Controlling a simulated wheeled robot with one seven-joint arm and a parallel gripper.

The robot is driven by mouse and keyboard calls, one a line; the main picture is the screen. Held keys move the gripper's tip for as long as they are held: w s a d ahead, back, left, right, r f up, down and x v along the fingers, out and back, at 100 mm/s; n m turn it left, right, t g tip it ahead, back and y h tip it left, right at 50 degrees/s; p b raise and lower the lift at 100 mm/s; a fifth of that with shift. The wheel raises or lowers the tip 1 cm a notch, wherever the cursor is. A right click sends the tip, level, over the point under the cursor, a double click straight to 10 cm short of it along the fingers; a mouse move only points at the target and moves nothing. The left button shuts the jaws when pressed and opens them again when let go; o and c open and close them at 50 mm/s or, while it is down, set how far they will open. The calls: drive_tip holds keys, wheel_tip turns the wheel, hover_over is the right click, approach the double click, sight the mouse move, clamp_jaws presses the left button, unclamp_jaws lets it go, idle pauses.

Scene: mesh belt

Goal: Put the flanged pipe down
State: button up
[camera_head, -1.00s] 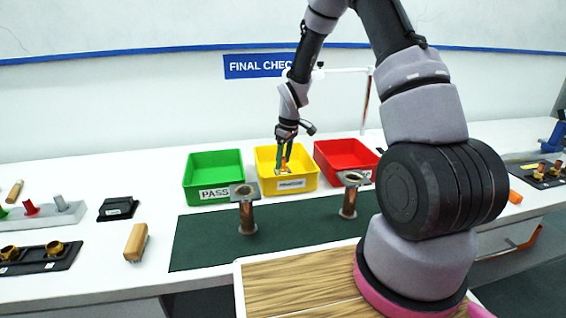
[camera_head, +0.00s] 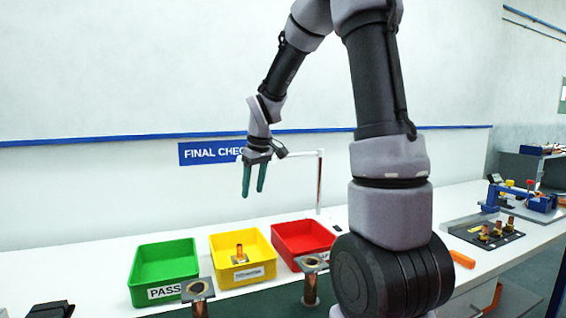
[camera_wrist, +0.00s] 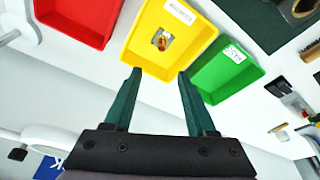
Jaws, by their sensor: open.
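A small copper flanged pipe (camera_head: 239,253) stands in the yellow bin (camera_head: 263,246), its square flange at the bottom. In the wrist view the pipe (camera_wrist: 162,42) shows end-on, inside the yellow bin (camera_wrist: 196,38). My gripper (camera_head: 253,192) hangs in the air above and behind the yellow bin, fingers pointing down. It is open and empty, clear of the pipe; the wrist view shows a wide gap between the green fingers (camera_wrist: 160,73).
A green PASS bin (camera_head: 165,262) stands left of the yellow one and a red bin (camera_head: 300,236) right. Two larger flanged pipes (camera_head: 198,291) (camera_head: 311,283) stand on the dark green mat in front. A pale lamp-like stand (camera_head: 319,182) rises behind the bins.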

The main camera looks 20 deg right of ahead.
drive_tip(key=s+d+r+m+t, duration=0.1)
drive_tip(key=s+r+m+t, duration=0.1)
drive_tip(key=s+r+m, duration=0.2)
drive_tip(key=s+d+r+m+t+y, duration=0.1)
drive_tip(key=s+r+m, duration=0.4)
drive_tip(key=s, duration=1.3)
drive_tip(key=shift+d+r+m+t, duration=0.25)
drive_tip(key=shift+r+t, duration=0.45)
drive_tip(key=shift+r, duration=1.65)
drive_tip(key=shift+s+a, duration=0.1)
